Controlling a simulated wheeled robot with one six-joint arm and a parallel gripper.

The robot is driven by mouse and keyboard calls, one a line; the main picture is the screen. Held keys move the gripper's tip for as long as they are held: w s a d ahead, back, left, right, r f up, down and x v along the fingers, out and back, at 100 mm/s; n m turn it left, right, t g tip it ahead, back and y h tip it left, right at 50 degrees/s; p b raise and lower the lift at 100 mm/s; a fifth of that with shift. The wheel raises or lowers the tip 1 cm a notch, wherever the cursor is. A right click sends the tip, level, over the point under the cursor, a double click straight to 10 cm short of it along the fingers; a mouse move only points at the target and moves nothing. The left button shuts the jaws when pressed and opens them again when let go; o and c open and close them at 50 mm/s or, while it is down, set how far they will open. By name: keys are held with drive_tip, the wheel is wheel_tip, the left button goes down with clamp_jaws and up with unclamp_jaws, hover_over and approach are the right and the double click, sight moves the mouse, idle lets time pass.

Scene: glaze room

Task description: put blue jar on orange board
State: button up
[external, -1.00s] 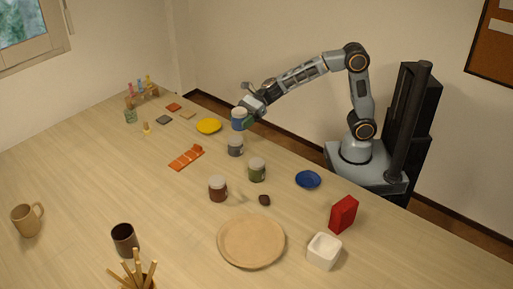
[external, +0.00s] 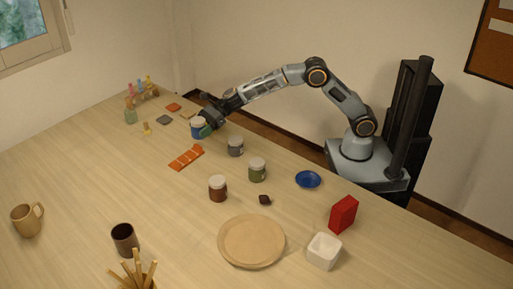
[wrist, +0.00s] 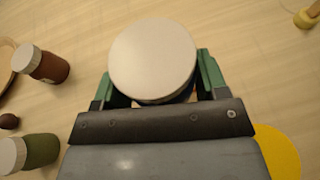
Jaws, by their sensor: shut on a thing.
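The blue jar (external: 198,129) with a pale lid is held upright between the green fingertips of my gripper (external: 205,131). The jar is apart from the board. I cannot tell how high the jar is above the table.
A grey jar (external: 235,146), a green jar (external: 257,170) and a dark red jar (external: 217,188) stand right of the board. A yellow dish (wrist: 280,150) lies beneath my gripper.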

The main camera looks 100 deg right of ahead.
sight(198, 146)
drive_tip(key=shift+w+f, duration=0.6)
drive_tip(key=shift+f, duration=0.05)
drive_tip(key=shift+w+f, duration=0.2)
drive_tip(key=shift+f, duration=1.6)
drive_tip(key=shift+f+b, duration=0.15)
drive_tip(key=shift+b, duration=0.15)
drive_tip(key=o, duration=1.1)
drive_tip(key=shift+c, duration=0.2)
